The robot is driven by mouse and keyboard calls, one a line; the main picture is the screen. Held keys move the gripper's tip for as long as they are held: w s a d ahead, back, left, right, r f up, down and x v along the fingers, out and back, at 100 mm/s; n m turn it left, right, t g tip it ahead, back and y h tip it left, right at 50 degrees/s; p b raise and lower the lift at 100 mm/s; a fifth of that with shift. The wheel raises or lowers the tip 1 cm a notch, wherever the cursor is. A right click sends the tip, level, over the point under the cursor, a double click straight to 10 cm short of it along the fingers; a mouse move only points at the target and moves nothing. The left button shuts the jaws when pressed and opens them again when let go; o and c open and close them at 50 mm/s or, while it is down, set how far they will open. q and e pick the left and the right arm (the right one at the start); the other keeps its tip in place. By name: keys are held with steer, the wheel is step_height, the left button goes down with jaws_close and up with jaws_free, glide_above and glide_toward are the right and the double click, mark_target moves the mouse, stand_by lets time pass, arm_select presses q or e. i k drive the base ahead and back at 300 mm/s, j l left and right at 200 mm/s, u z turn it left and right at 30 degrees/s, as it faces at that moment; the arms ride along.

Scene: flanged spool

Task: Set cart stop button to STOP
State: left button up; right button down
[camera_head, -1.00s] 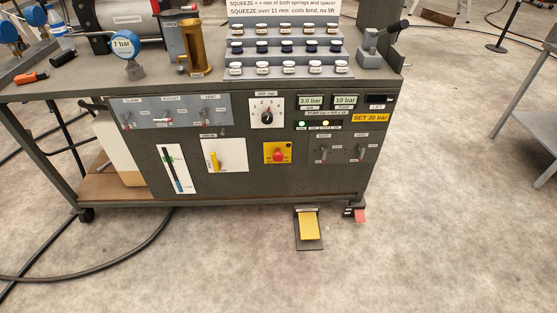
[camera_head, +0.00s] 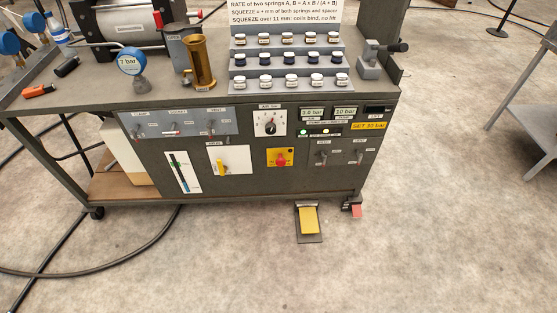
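The cart stop button is a red knob (camera_head: 281,160) on a yellow plate (camera_head: 271,153), on the front panel of the dark grey cart (camera_head: 300,190), right of centre. Its small lettering is too small to read, so I cannot tell its setting. Neither of my grippers shows in the head view.
A yellow foot pedal (camera_head: 309,220) stands on the floor before the cart, with a small red pedal (camera_head: 356,210) near the right caster. Switches and a black dial (camera_head: 270,126) surround the button.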

mark_target(280, 162)
steer(key=i+j, duration=0.3)
steer(key=i, duration=0.2)
steer(key=i+j, duration=0.25)
steer(key=i, duration=0.25)
steer(key=z, duration=0.05)
